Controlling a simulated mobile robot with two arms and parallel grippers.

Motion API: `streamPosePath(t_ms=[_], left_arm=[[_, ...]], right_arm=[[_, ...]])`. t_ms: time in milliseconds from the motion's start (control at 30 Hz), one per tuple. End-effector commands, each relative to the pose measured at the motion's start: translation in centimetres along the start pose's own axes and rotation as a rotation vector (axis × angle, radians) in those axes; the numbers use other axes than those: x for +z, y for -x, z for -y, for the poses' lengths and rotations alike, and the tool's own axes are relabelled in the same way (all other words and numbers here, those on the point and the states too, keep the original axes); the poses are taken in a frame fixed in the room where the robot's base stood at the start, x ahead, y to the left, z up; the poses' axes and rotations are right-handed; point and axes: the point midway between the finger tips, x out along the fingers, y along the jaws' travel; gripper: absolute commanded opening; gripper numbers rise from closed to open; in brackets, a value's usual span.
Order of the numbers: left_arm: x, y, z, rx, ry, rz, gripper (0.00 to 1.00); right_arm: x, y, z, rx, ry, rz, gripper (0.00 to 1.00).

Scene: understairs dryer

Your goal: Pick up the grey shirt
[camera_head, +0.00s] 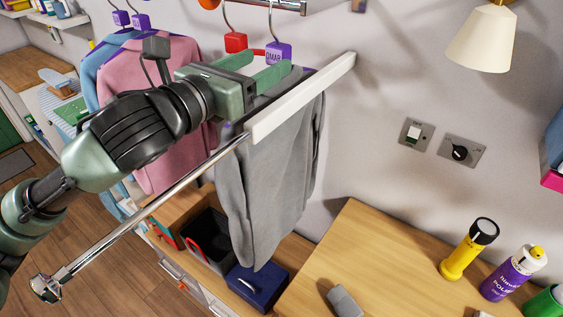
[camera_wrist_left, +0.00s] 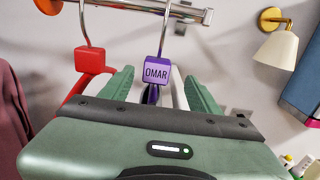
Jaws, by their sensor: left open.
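The grey shirt (camera_head: 268,175) hangs in the middle of the head view. A white bar on a chrome rod crosses in front of its upper part, and my left gripper hides part of its top. A purple hanger tag (camera_head: 277,53) marked OMAR is above the shirt; it also shows in the left wrist view (camera_wrist_left: 156,73). My left gripper (camera_head: 268,66) is open at the top of the shirt. In the left wrist view its fingers (camera_wrist_left: 160,82) stand on either side of the purple hanger's neck. I cannot tell whether they touch it. My right gripper is not in view.
A red hanger (camera_head: 235,42) is just left of the purple one. A pink shirt (camera_head: 150,75) and a blue one (camera_head: 92,75) hang further left. A wooden top (camera_head: 385,265) with bottles (camera_head: 468,250) is at lower right. A dark blue box (camera_head: 258,284) sits below the shirt.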

Motion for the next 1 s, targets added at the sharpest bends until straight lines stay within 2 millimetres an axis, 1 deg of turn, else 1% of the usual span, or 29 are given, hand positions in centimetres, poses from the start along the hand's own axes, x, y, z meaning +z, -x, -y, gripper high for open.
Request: streamPosePath(t_ms=[33, 100, 200, 300, 400, 567, 600, 667, 700, 767, 800, 833, 1000], left_arm=[[0.2, -0.7, -0.1, 0.0, 0.003, -0.003, 0.62], [0.3, -1.8, -0.3, 0.0, 0.005, -0.003, 0.62], [0.1, -3.4, -0.4, -0.001, 0.004, -0.002, 0.62], [0.0, -4.4, -0.5, 0.0, 0.002, -0.001, 0.62], [-0.1, -4.8, -0.5, 0.001, 0.0, -0.001, 0.62], [-0.2, -4.7, -0.5, 0.001, -0.001, 0.0, 0.62], [-0.2, -4.7, -0.5, 0.001, -0.001, 0.0, 0.59], [-0.2, -4.7, -0.5, 0.001, -0.001, 0.0, 0.42], [-0.2, -4.7, -0.5, 0.001, -0.001, 0.0, 0.31], [-0.2, -4.7, -0.5, 0.001, -0.001, 0.0, 0.15], [-0.2, -4.7, -0.5, 0.001, 0.0, 0.0, 0.03], [-0.2, -4.7, -0.5, 0.001, 0.0, 0.0, 0.0], [-0.2, -4.7, -0.5, 0.001, 0.0, -0.001, 0.0]], right_arm=[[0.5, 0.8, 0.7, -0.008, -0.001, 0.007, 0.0], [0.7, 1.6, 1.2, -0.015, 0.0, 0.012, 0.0], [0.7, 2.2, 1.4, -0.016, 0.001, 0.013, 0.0], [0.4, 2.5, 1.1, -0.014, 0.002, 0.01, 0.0], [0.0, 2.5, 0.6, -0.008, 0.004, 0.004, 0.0], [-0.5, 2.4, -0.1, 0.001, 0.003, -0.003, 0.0], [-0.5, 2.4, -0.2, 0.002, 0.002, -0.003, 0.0], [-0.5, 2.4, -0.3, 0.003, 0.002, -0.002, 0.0], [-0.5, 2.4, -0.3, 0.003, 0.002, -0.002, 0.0], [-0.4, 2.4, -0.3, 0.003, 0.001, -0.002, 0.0], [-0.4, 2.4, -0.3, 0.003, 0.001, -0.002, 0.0], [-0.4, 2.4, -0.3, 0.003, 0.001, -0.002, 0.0], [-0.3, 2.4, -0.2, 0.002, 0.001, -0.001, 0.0]])
